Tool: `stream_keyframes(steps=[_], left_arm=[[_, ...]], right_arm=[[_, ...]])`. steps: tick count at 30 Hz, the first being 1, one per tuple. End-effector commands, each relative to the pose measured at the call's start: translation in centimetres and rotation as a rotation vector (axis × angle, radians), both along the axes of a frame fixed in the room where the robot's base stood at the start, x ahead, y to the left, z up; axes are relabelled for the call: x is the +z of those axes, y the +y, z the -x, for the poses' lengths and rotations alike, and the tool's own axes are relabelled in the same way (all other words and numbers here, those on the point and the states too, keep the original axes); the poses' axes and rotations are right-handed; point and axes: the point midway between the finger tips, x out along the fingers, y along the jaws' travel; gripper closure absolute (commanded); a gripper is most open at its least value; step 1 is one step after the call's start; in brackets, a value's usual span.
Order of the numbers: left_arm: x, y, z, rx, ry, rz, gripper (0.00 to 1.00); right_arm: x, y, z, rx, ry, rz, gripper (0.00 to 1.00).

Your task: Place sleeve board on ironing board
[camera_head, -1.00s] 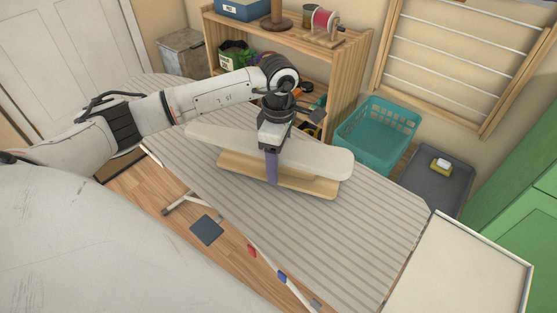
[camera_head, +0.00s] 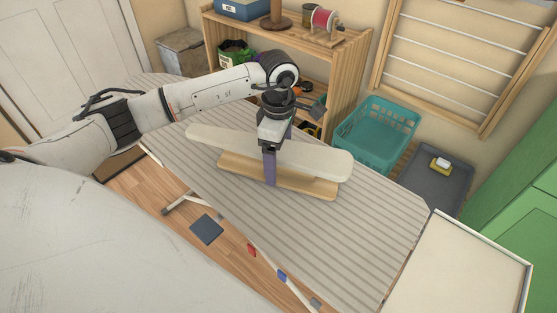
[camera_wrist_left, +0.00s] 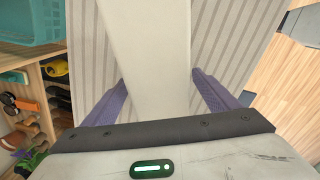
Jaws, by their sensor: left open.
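The sleeve board (camera_head: 315,160) has a cream padded top over a light wooden base (camera_head: 300,187). It rests upright on the striped ironing board (camera_head: 350,235), slanting from upper left to lower right. My left gripper (camera_head: 270,168) points down at the middle of the sleeve board. In the left wrist view its purple fingers (camera_wrist_left: 160,95) are wide apart, one on each side of the cream top (camera_wrist_left: 148,50), with striped cloth showing between. In the head view one finger hangs in front of the near side. My right gripper is not in view.
A wooden shelf (camera_head: 345,85) stands behind the ironing board. A teal basket (camera_head: 375,135) and a grey tray (camera_head: 440,180) lie to its right. A white-topped surface (camera_head: 460,270) adjoins the board's right end. The board's right half is clear.

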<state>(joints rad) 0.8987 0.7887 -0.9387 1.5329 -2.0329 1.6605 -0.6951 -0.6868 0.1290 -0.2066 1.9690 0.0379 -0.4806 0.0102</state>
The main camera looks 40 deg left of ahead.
Motion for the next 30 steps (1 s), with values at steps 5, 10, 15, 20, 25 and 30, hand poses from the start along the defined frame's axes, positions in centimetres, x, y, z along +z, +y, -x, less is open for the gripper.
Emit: stream_keyframes(steps=[5, 10, 15, 20, 25, 30], left_arm=[[3.9, 0.0, -0.1, -0.001, -0.006, 0.000, 0.18], [7.4, 0.0, -0.1, 0.001, -0.005, 0.000, 0.18], [9.9, 0.0, -0.1, 0.001, -0.003, 0.001, 0.18], [10.7, 0.0, 0.0, 0.001, -0.001, 0.000, 0.18], [10.8, 0.0, 0.0, 0.001, 0.000, 0.000, 0.18], [10.8, 0.0, 0.0, 0.001, 0.000, 0.000, 0.18]], right_arm=[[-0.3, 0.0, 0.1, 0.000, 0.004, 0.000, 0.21], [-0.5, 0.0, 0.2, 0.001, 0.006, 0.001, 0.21], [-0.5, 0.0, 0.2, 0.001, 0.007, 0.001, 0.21], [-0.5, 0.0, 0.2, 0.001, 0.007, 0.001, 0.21], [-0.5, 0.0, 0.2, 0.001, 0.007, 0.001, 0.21], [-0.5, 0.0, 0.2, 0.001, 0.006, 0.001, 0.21]])
